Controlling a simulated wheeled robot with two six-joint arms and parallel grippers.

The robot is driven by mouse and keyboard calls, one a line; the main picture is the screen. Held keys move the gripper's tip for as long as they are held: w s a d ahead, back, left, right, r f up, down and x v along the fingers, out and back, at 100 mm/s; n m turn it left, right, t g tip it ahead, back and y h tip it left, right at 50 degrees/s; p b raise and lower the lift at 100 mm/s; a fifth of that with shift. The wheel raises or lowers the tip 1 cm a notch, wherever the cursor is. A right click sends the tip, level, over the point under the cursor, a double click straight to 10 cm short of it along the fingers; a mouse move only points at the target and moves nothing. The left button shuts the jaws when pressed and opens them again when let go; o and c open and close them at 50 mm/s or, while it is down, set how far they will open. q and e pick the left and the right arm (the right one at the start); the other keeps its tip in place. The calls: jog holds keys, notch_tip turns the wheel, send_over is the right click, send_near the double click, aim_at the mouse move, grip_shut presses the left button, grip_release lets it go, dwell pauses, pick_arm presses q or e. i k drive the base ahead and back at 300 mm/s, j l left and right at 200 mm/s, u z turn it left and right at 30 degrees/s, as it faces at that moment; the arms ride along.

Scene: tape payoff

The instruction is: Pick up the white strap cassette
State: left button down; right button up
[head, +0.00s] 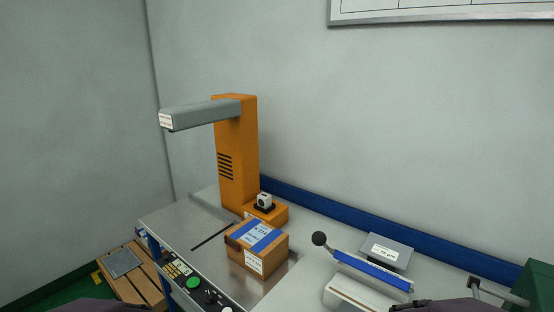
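A small white block with a dark round mark (264,200), which looks like the white strap cassette, sits on a black seat on the low orange base of the machine (237,150). It stands just behind a brown carton (257,247) with blue strips, and nothing holds it. Neither of my grippers shows in the head view. Only dark parts that look like my arms show at the bottom left and bottom right edges.
A grey arm (200,113) juts left from the orange column. A lever with a black ball (320,239) and blue bar stands right of the carton, before a grey labelled box (387,252). A control panel with a green button (193,282) lines the front. A wooden pallet (130,270) lies lower left.

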aim_at(264, 200)
jog(key=i+j+z, duration=0.1)
jog(key=j, duration=0.4)
jog(key=i+j+z, duration=0.1)
jog(key=i+j, duration=0.2)
jog(key=j, duration=0.25)
jog(key=i+j+z, duration=0.1)
jog(key=j, duration=0.4)
jog(key=i+j+z, duration=0.15)
jog(key=j, duration=0.4)
jog(key=i+j+z, duration=0.1)
jog(key=j, duration=0.45)
jog(key=i+j+z, duration=0.1)
jog(key=j, duration=0.5)
jog(key=i+j+z, duration=0.1)
jog(key=j, duration=0.45)
jog(key=i+j+z, duration=0.1)
jog(key=i, duration=0.45)
jog(key=j, duration=0.1)
